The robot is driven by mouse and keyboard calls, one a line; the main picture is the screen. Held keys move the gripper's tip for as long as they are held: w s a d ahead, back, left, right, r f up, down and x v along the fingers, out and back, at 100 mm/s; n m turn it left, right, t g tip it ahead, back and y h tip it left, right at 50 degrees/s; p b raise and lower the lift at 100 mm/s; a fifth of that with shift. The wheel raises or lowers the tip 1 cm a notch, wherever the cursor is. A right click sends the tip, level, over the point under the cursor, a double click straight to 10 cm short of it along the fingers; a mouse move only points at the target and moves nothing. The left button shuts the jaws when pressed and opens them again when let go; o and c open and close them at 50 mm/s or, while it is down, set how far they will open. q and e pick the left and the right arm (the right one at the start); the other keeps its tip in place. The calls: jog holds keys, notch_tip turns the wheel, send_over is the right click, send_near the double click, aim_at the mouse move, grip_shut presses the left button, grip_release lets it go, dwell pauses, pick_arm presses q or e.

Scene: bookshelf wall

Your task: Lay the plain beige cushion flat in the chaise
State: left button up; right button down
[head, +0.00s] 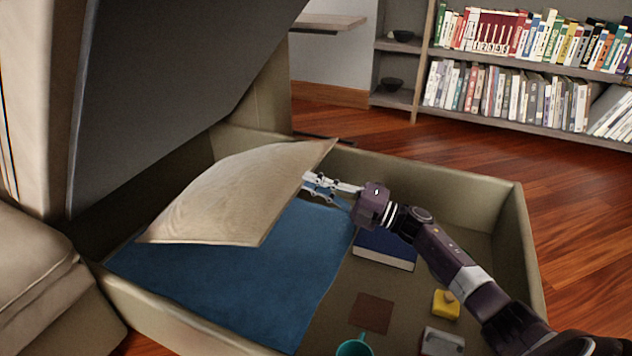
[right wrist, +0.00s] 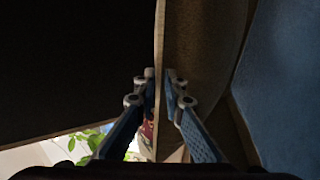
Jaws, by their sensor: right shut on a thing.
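The plain beige cushion (head: 235,195) is held tilted inside the open chaise (head: 440,175), above a blue cloth. My right gripper (head: 308,182) is shut on the cushion's right edge. The right wrist view shows the cushion's edge (right wrist: 160,80) pinched between the two fingers (right wrist: 158,85). The chaise lid (head: 170,90) is raised at the left. My left gripper is not in view.
The blue cloth (head: 230,280) lies on the left of the chaise floor. A dark blue book (head: 385,250), a brown square (head: 372,313), a yellow object (head: 445,304), a grey object (head: 441,342) and a teal mug (head: 354,347) are on the right. A bookshelf (head: 520,65) stands behind.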

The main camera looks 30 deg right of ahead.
notch_tip(320, 180, down, 7)
jog(key=b, duration=0.5)
jog(key=shift+w+a, duration=0.3)
jog(key=shift+w, duration=0.15)
jog(key=shift+r, duration=0.1)
jog(key=c, duration=2)
grip_release()
jog(key=shift+o, duration=0.3)
jog(key=shift+f, duration=0.2)
notch_tip(320, 180, up, 10)
jog(key=shift+r, duration=0.1)
